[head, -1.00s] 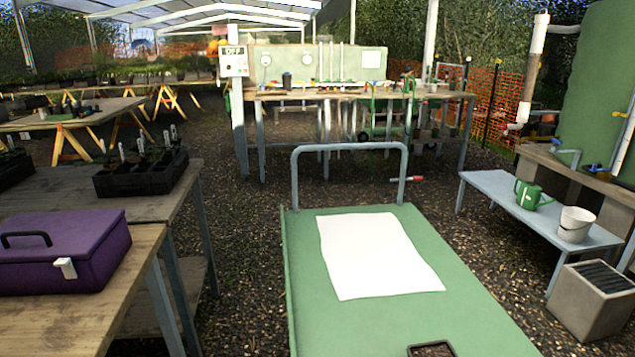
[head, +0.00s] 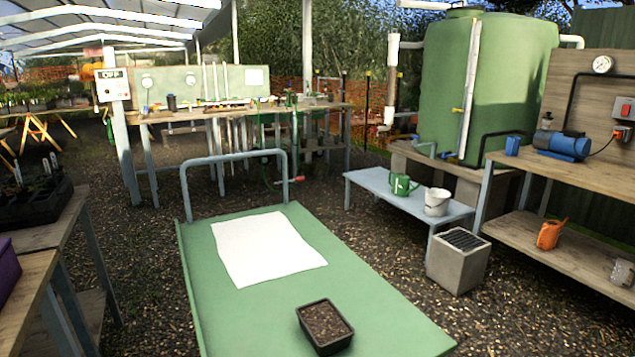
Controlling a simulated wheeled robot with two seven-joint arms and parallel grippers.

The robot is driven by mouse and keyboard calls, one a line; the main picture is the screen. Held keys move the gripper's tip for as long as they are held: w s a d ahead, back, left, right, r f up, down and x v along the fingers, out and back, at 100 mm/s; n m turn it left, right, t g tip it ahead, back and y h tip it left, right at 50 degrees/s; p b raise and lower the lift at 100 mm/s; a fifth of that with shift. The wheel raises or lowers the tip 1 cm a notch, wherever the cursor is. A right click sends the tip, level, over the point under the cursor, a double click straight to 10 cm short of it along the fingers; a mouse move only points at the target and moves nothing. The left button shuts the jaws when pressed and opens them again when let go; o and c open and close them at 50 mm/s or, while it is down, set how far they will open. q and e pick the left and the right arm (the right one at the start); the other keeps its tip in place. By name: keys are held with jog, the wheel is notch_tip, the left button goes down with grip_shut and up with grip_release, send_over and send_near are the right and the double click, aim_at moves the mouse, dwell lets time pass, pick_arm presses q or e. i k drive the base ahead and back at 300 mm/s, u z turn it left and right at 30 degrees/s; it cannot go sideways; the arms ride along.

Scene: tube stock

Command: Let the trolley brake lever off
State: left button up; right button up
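A green flatbed trolley (head: 370,291) stands in front of me in the head view, with a grey push-bar handle (head: 235,156) at its far end. A small red-tipped lever (head: 297,179) sticks out at the right side of the handle's right post; it looks like the brake lever. A white sheet (head: 265,249) and a black square pot of soil (head: 325,325) lie on the trolley bed. Neither of my grippers is in view.
A low grey bench (head: 375,191) with a green watering can (head: 402,184) and a white bucket (head: 437,202) stands right of the trolley. A grey box (head: 458,260) sits nearby on the gravel. Wooden benches stand at left and right; gravel between is clear.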

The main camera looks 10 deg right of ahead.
aim_at(296, 180)
jog(key=z, duration=2.2)
jog(key=i, duration=1.95)
jog(key=u, duration=2.65)
